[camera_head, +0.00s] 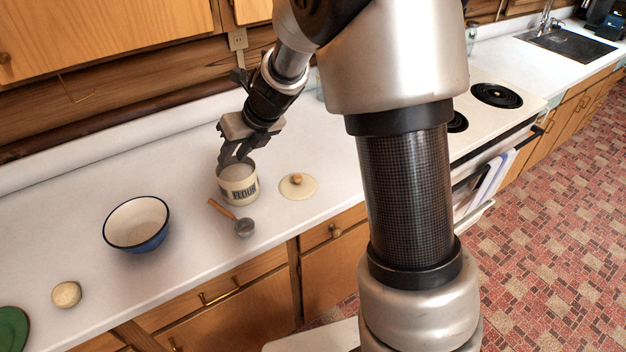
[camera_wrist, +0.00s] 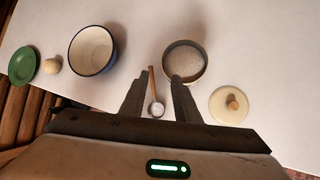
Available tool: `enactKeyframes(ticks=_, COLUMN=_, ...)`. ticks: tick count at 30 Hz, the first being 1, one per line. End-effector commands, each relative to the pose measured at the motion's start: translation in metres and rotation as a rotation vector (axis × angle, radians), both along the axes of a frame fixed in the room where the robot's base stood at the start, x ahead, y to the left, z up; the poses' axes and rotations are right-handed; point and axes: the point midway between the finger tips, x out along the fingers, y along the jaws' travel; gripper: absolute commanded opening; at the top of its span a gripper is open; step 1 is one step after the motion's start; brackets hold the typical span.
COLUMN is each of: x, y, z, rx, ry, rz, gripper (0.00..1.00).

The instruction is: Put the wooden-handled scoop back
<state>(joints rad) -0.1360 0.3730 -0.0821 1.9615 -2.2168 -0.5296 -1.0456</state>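The scoop lies on the white counter with its wooden handle (camera_head: 222,209) pointing back left and its small metal cup (camera_head: 245,228) toward the front edge. It also shows in the wrist view (camera_wrist: 151,82), between my two fingers. A cream flour canister (camera_head: 238,190) stands open just behind and right of it, with pale contents in the wrist view (camera_wrist: 186,62). Its round lid (camera_head: 298,187) with a wooden knob lies to the right. My gripper (camera_head: 230,160) is open and empty, pointing down above the counter, overlapping the canister's back rim in the head view.
A white bowl with a blue outside (camera_head: 137,224) stands left of the scoop. A pale round bun-like thing (camera_head: 66,294) and a green plate (camera_head: 12,329) lie farther left. A stove (camera_head: 480,115) is on the right. Wooden cabinets hang above the counter.

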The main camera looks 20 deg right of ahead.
Motion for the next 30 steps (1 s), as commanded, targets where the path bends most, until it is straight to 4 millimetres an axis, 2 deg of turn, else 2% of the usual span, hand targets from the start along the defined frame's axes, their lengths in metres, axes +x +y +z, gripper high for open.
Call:
enactKeyframes(ticks=1, x=0.015, y=-0.008, z=0.040, rx=0.082, ry=-0.066, rz=-0.177, gripper=0.29)
enactKeyframes(ticks=2, x=0.023, y=-0.016, z=0.064, rx=0.142, ry=-0.100, rz=-0.304, gripper=0.29)
enactKeyframes(ticks=3, x=0.030, y=-0.031, z=0.096, rx=0.234, ry=-0.141, rz=-0.484, gripper=0.29)
enactKeyframes(ticks=5, x=0.031, y=-0.061, z=0.140, rx=0.389, ry=-0.185, rz=-0.769, gripper=0.29)
enactKeyframes(ticks=6, x=0.025, y=-0.085, z=0.164, rx=0.498, ry=-0.203, rz=-0.958, gripper=0.29)
enactKeyframes(ticks=8, x=0.005, y=-0.120, z=0.192, rx=0.666, ry=-0.208, rz=-1.235, gripper=0.29)
enactKeyframes(ticks=9, x=-0.015, y=-0.142, z=0.204, rx=0.781, ry=-0.196, rz=-1.416, gripper=0.29)
enactKeyframes(ticks=11, x=-0.051, y=-0.169, z=0.212, rx=0.952, ry=-0.155, rz=-1.679, gripper=0.29)
enactKeyframes(ticks=12, x=-0.078, y=-0.182, z=0.212, rx=1.065, ry=-0.109, rz=-1.850, gripper=0.29)
enactKeyframes(ticks=14, x=-0.122, y=-0.193, z=0.203, rx=1.220, ry=-0.015, rz=-2.095, gripper=0.29)
enactKeyframes(ticks=15, x=-0.151, y=-0.195, z=0.195, rx=1.311, ry=0.061, rz=-2.246, gripper=0.29)
enactKeyframes(ticks=18, x=-0.213, y=-0.181, z=0.172, rx=1.475, ry=0.283, rz=-2.553, gripper=0.29)
enactKeyframes(ticks=20, x=-0.241, y=-0.167, z=0.161, rx=1.530, ry=0.415, rz=-2.691, gripper=0.29)
enactKeyframes(ticks=21, x=-0.256, y=-0.157, z=0.155, rx=-1.491, ry=-0.475, rz=2.650, gripper=0.29)
enactKeyframes(ticks=25, x=-0.284, y=-0.136, z=0.144, rx=-1.365, ry=-0.578, rz=2.516, gripper=0.29)
enactKeyframes(ticks=30, x=-0.290, y=-0.130, z=0.141, rx=-1.333, ry=-0.603, rz=2.488, gripper=0.29)
